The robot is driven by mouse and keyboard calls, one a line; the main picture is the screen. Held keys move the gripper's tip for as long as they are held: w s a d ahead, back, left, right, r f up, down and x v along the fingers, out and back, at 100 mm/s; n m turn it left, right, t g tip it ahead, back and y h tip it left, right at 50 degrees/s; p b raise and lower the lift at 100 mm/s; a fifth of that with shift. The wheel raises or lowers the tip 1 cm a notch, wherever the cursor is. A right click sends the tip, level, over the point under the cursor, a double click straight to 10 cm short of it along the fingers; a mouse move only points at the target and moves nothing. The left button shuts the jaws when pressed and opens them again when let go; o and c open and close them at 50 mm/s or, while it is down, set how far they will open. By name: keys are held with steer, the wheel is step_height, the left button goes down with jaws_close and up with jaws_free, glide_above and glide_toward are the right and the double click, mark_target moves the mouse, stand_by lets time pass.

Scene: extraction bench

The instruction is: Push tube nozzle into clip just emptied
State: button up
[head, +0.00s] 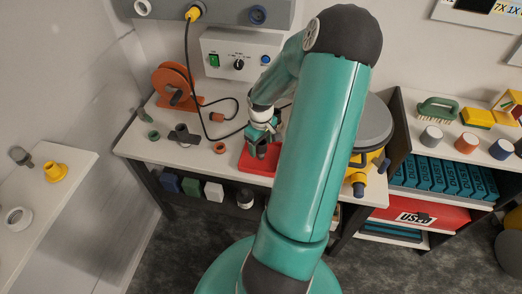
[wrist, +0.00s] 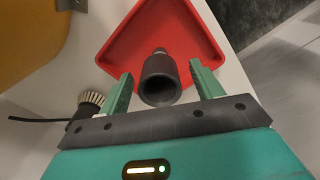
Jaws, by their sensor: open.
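A dark grey hollow nozzle (wrist: 160,80) is in the red tray (wrist: 122,52), its open wide end facing the wrist camera. My gripper (wrist: 161,68) is open, with one green finger on each side of the nozzle and a gap visible at both sides. In the head view my gripper (head: 262,140) is low over the red tray (head: 252,165) on the white bench, and my arm hides part of this area. I cannot make out an emptied clip for certain in either view.
An orange reel (head: 172,85) and a white control box (head: 240,55) stand behind.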

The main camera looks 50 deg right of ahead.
steer(key=c, duration=1.2)
steer(key=shift+r, duration=2.5)
steer(key=shift+a, duration=0.1)
